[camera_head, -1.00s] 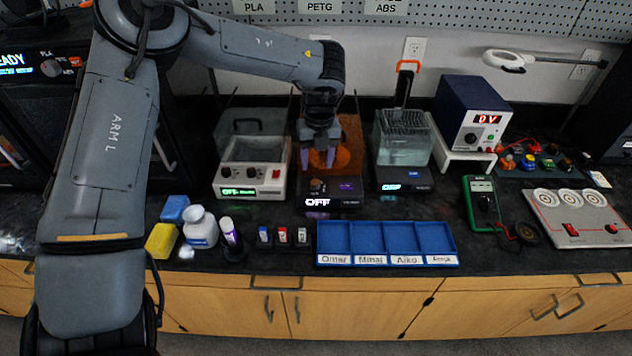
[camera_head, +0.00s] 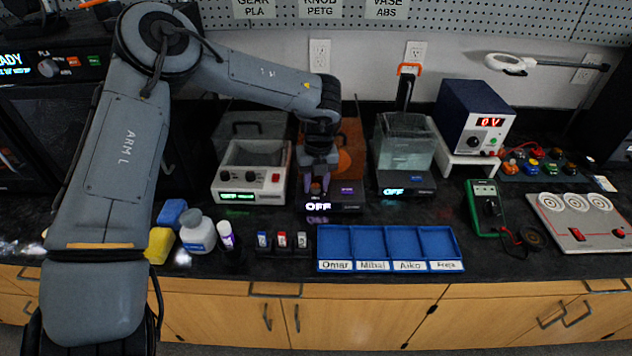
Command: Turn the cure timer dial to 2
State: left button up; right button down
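The cure station with the orange cover (camera_head: 350,150) stands at the back middle of the bench, and its front display (camera_head: 318,207) reads OFF. My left gripper (camera_head: 317,186) points down at the front panel of this station. Its two fingers are apart, one on each side of the spot where the timer dial sits. The dial is mostly hidden between the fingers, so I cannot tell whether they touch it. My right gripper is not in view.
A white device with knobs (camera_head: 251,196) stands close on the left, and a clear tank on a black base (camera_head: 405,187) on the right. A blue labelled tray (camera_head: 389,228) and small vials (camera_head: 282,240) lie in front. A power supply (camera_head: 474,112) stands further right.

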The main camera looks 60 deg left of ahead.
aim_at(318, 186)
pick_arm(q)
grip_shut()
jog(key=shift+r+m+p, duration=0.2)
jog(key=shift+m+p, duration=0.2)
jog(key=shift+p, duration=0.1)
jog(key=shift+m+p, duration=0.4)
jog(key=shift+m, duration=0.1)
jog(key=shift+f+m, duration=0.2)
jog(key=shift+m, duration=0.5)
jog(key=shift+o, duration=1.8)
grip_release()
notch_tip(318, 186, up, 11)
jog(key=p, duration=0.3)
jog(key=shift+w+d+p, duration=0.15)
jog(key=shift+w+p, duration=0.05)
jog(key=shift+p, duration=0.1)
